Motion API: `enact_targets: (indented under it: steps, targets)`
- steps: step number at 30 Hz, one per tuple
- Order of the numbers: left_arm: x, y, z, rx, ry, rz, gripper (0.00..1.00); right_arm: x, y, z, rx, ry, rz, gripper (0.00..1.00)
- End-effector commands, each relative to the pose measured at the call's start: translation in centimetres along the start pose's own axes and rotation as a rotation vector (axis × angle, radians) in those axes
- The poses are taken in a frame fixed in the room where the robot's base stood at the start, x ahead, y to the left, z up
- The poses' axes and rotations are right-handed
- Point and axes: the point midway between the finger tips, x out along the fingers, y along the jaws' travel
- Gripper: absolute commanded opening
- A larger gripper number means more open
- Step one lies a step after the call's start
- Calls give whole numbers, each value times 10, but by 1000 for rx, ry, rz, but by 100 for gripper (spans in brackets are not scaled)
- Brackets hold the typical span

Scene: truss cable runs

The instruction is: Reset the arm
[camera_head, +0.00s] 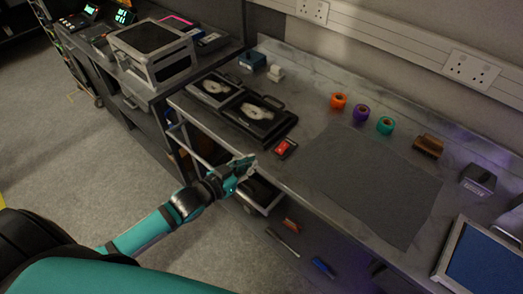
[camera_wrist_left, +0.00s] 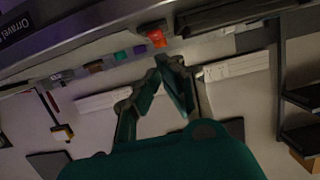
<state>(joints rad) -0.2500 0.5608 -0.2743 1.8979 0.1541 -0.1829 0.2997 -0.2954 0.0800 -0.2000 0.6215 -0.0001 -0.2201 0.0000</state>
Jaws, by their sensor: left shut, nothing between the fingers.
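My left arm reaches in from the left in the head view. Its teal gripper (camera_head: 244,167) is shut and empty, in front of the bench's front edge near the red box. In the left wrist view the two fingertips (camera_wrist_left: 162,68) meet, with nothing between them. That view looks tilted, with the bench edge along the top. My right gripper is not in view.
The grey bench (camera_head: 310,125) carries a dark mat (camera_head: 375,185), orange, purple and teal tape rolls, a red box (camera_head: 285,148) and a black open case (camera_head: 255,115). Below, a shelf holds a few small items. Floor at left is clear.

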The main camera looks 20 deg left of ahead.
Motion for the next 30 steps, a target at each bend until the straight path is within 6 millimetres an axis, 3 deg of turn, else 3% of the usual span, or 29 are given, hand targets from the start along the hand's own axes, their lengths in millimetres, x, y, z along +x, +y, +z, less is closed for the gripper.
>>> enact_targets:
  steps: [8,12,21,30]
  targets:
    - [-5,3,2,-3,-13,-4,0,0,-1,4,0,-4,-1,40]
    - [-17,19,17,-14,-133,-40,0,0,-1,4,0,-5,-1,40]
    - [-92,57,62,-42,-576,-135,0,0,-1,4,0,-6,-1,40]
    - [-158,76,78,-80,-848,-158,0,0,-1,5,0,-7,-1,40]
